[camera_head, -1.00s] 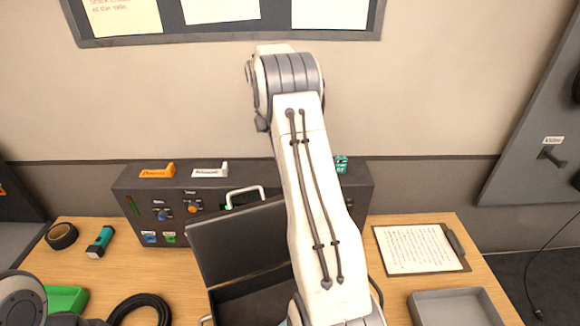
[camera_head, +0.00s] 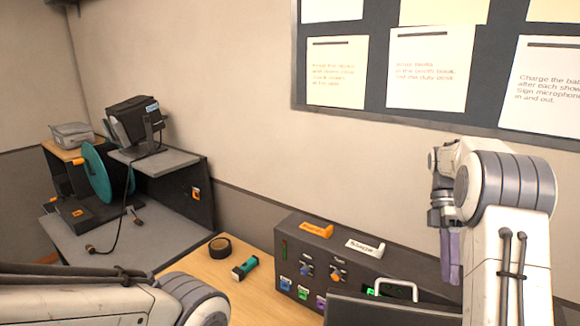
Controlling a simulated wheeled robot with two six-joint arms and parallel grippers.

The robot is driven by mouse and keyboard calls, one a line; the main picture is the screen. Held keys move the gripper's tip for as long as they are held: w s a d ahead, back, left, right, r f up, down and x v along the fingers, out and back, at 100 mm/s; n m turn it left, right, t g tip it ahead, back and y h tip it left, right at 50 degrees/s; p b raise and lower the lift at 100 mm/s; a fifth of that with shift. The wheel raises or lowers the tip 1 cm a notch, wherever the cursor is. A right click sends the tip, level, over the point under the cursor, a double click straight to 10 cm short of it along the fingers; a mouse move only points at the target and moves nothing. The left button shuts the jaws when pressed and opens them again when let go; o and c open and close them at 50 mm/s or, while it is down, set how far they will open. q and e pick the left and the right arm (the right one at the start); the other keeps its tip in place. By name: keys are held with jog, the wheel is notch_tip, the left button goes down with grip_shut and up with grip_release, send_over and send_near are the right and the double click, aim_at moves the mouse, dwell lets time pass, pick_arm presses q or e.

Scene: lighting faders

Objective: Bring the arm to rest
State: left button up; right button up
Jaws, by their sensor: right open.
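My right arm rises at the right of the head view, and its gripper (camera_head: 450,262) hangs down beside the arm link, with purple-grey fingers. It is open, with nothing seen between the fingers. It is in front of the wall, above the right part of the dark control console (camera_head: 291,247), which has small knobs and coloured buttons on its face. My left arm crosses the bottom left corner. Its gripper is out of the picture.
A black tape roll (camera_head: 220,248) and a teal torch (camera_head: 245,268) lie on the wooden table (camera_head: 215,275). A dark open case lid (camera_head: 375,312) stands before the console. A grey side desk (camera_head: 165,225) holds a teal disc (camera_head: 97,172). Notices hang on a wall board (camera_head: 378,113).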

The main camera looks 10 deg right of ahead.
jog(key=s+a+f+m+t+h+b, duration=0.1)
jog(key=s+a+f+t, duration=0.1)
jog(key=a, duration=0.9)
jog(key=s+a+f+m+t+h+b, duration=0.2)
jog(key=a, duration=1)
jog(key=s+a+f+m+t+y+b, duration=0.1)
jog(key=s+a+f, duration=0.2)
jog(key=s, duration=0.4)
jog(key=s+a+f+m+t+b, duration=0.1)
jog(key=s+a+f+m+t, duration=0.1)
jog(key=s+a, duration=0.4)
jog(key=shift+s+a+f+m+y, duration=0.15)
jog(key=shift+s+f+m+y, duration=0.2)
jog(key=shift+s+f, duration=0.5)
